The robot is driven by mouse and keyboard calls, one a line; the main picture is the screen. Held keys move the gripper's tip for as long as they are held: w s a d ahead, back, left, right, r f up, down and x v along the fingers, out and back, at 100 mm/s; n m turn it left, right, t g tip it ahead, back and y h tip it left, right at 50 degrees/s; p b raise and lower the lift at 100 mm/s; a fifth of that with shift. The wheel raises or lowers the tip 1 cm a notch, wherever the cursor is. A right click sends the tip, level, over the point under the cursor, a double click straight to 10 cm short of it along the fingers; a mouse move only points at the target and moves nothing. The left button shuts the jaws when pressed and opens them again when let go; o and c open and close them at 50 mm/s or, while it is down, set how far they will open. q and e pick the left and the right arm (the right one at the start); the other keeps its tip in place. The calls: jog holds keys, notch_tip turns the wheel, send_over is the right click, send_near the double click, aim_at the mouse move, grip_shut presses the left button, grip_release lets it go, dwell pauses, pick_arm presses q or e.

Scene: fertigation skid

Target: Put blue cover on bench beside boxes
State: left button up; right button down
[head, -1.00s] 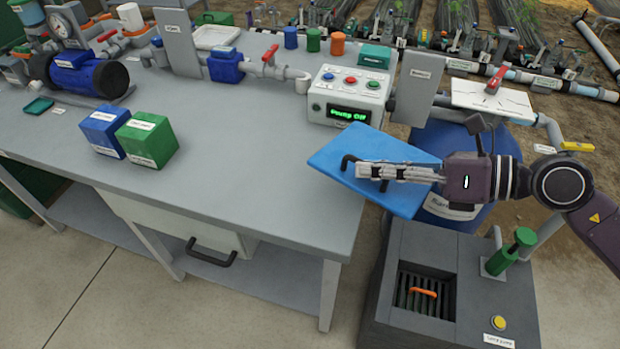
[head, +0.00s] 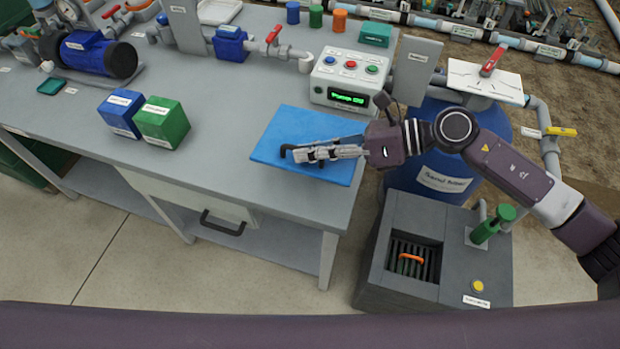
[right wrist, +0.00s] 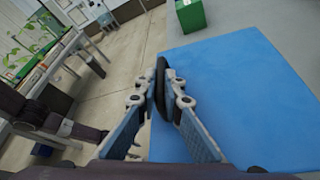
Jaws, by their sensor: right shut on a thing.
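The blue cover (head: 275,125) is a flat blue panel with a black handle, over the front right part of the grey bench (head: 225,90). I cannot tell whether it touches the bench top. My right gripper (head: 300,154) is shut on its black handle, which also shows between the fingers in the right wrist view (right wrist: 160,88). The blue box (head: 121,113) and the green box (head: 163,122) stand side by side on the bench, left of the cover with a gap between. My left gripper is not in view.
A control box (head: 350,78) with a lit display stands behind the cover. A blue barrel (head: 440,150) and a grey grated unit (head: 440,280) stand right of the bench. Bare bench top lies between the boxes and the cover.

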notch_tip(320, 180, down, 12)
jog(key=shift+r, duration=0.25)
jog(key=c, duration=2.4)
grip_release()
jog(key=o, duration=0.3)
jog(key=b+v, duration=0.2)
jog(key=v, duration=0.9)
jog(key=shift+s+b, duration=0.1)
jog(key=shift+b, duration=0.2)
jog(key=shift+d+r, duration=0.25)
jog(key=shift+d, duration=0.2)
